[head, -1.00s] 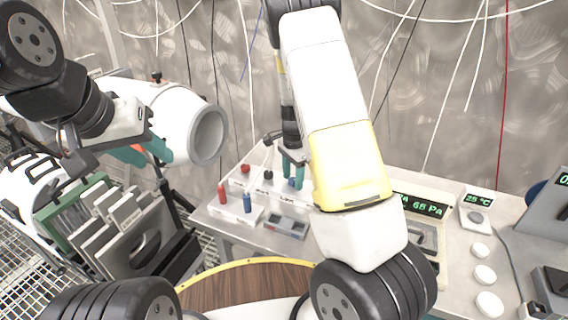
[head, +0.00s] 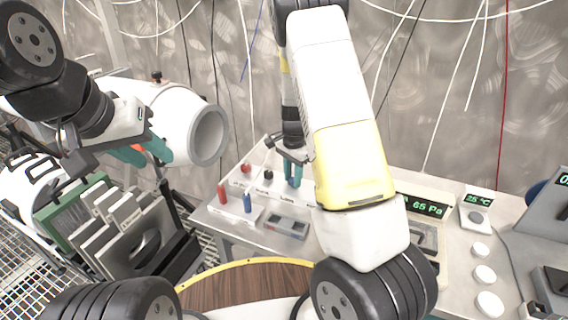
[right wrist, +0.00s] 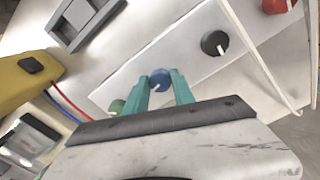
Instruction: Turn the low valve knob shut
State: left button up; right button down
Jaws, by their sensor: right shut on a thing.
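The blue valve knob (right wrist: 159,80) sits on a pale sloped panel, in a row with other knobs. In the right wrist view it lies between the teal fingertips of my right gripper (right wrist: 168,87), which is shut on it. In the head view my right gripper (head: 293,173) points down at the panel, and its fingers hide most of the knob. A small label, too small to read surely, is below it. My left gripper (head: 141,152) is open and empty at the left, in front of a white cylinder.
A black knob (right wrist: 214,42) and a red knob (right wrist: 275,5) stand beside the blue one; a green knob (right wrist: 117,106) is on its other side. Thin cables hang behind.

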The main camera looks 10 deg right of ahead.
jog(key=n, duration=0.4)
jog(key=shift+n, duration=0.3)
jog(key=n, duration=0.3)
jog(key=shift+d+n, duration=0.1)
jog(key=shift+n, duration=0.2)
jog(key=n, duration=0.3)
jog(key=shift+n, duration=2.3)
jog(key=c, duration=1.1)
grip_release()
jog(key=shift+o, duration=0.2)
